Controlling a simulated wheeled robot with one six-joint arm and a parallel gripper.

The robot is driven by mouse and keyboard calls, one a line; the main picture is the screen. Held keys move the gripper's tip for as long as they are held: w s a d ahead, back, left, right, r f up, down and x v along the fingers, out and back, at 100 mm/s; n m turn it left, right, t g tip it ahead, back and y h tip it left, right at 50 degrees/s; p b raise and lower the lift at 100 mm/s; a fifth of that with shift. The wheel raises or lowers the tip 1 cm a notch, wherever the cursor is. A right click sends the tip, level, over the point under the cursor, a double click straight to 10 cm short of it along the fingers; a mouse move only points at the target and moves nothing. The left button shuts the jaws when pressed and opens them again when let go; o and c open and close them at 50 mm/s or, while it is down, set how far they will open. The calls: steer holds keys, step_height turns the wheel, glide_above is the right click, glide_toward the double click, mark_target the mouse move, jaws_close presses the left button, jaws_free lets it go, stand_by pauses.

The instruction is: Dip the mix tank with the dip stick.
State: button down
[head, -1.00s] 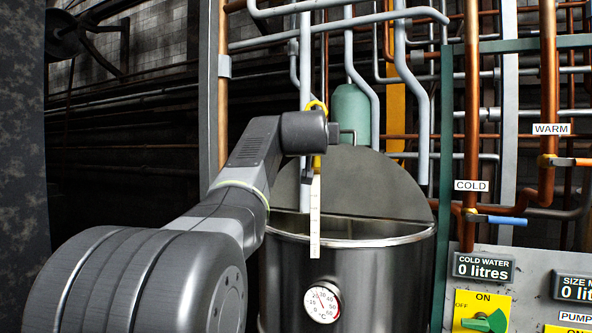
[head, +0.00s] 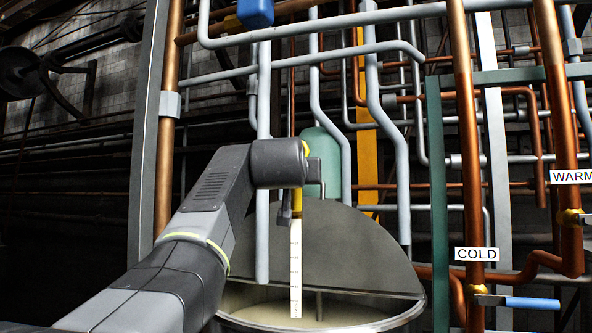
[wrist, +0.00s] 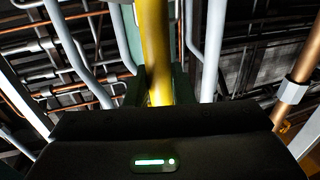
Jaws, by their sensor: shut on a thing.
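The dip stick is a white graduated strip (head: 295,270) with a yellow handle. In the head view it hangs upright below my gripper (head: 291,205), and its lower end shows in front of the tank's open mouth. In the wrist view the yellow handle (wrist: 156,50) stands between the fingers of my gripper (wrist: 158,92), which is shut on it. The mix tank (head: 385,322) is a round steel vessel with a half lid (head: 350,240) at its back. Pale liquid (head: 260,312) shows inside. I cannot tell whether the stick's tip is inside the rim.
Grey pipes (head: 375,100) and a green cylinder (head: 323,155) stand behind the tank. A green post (head: 439,200) and copper pipes (head: 468,150) rise at the right. A blue-handled valve (head: 530,303) sits by the COLD label (head: 477,254).

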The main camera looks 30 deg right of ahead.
mark_target(296, 230)
step_height(296, 230, down, 20)
steer(key=b, duration=0.5)
steer(key=shift+r, duration=0.15)
steer(key=shift+f+b, duration=0.9)
steer(key=shift+f, duration=0.25)
steer(key=shift+f+b, duration=0.75)
steer(key=shift+b, duration=0.05)
stand_by(0.6)
step_height(296, 230, up, 9)
steer(key=p, duration=0.7)
steer(key=shift+f, duration=0.1)
step_height(296, 230, up, 3)
steer(key=shift+f+p, duration=0.15)
steer(key=shift+p, duration=0.65)
step_height(296, 230, up, 14)
steer(key=shift+f, duration=0.2)
